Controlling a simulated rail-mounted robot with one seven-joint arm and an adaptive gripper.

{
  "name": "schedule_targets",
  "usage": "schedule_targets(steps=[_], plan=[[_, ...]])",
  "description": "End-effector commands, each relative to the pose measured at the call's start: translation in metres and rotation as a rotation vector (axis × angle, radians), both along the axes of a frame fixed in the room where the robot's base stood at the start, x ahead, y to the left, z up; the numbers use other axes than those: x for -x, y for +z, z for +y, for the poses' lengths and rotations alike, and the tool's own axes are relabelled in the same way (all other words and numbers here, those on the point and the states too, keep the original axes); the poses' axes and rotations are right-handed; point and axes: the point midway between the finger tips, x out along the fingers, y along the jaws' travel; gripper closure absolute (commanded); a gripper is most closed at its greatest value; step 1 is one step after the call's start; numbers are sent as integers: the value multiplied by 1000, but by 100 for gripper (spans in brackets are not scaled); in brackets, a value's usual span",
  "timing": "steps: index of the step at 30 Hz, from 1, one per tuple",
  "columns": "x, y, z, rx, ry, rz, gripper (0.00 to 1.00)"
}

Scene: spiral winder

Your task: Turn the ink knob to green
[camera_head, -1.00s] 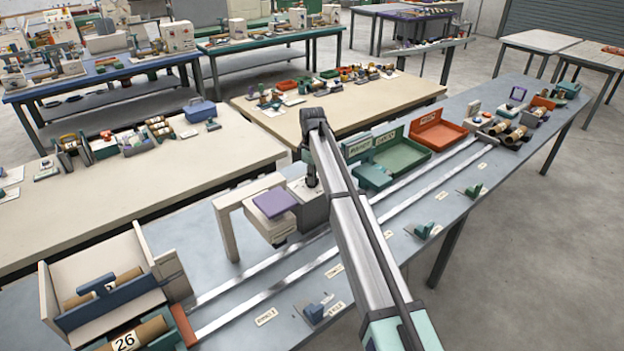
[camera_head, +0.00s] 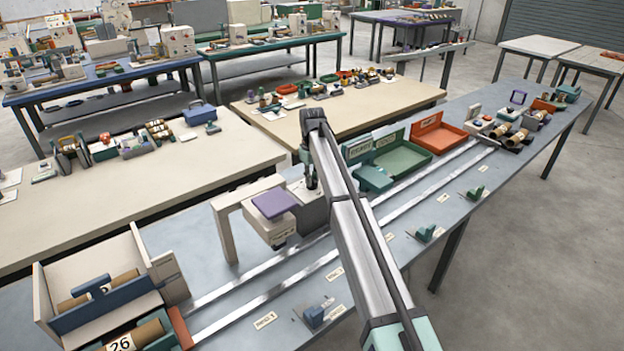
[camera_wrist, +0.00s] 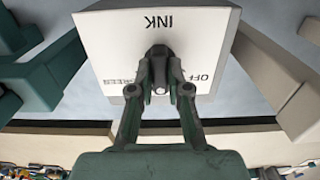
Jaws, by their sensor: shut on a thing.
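The ink knob (camera_wrist: 160,58) is dark and sits on a pale box face (camera_wrist: 105,40) marked INK. In the wrist view an OFF mark shows to the right of the knob and a mark that looks like GREEN to the left. My gripper (camera_wrist: 160,88) has its two fingers closed in on the knob from both sides. The knob is partly hidden by the fingers, so I cannot tell which mark it points to. In the head view my gripper (camera_head: 311,184) is over the grey box (camera_head: 313,212), and the arm hides much of it.
A pale frame with a purple pad (camera_head: 273,203) stands just left of the box. A green tray (camera_head: 402,158) and an orange tray (camera_head: 440,138) lie to the right. Metal rails (camera_head: 270,290) run along the bench. A pale bin with rolls (camera_head: 60,280) stands at the front left.

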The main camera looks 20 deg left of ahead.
Motion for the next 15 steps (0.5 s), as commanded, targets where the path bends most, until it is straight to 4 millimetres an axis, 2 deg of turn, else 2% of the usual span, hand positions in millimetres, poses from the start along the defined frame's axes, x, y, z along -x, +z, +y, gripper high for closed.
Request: schedule_targets(steps=[13, 14, 15], plan=[[0, 0, 0, 0, -10, 1, 100], [0, -1, 0, 0, -10, 1, 76], [0, -1, 0, 0, -9, 1, 62]])
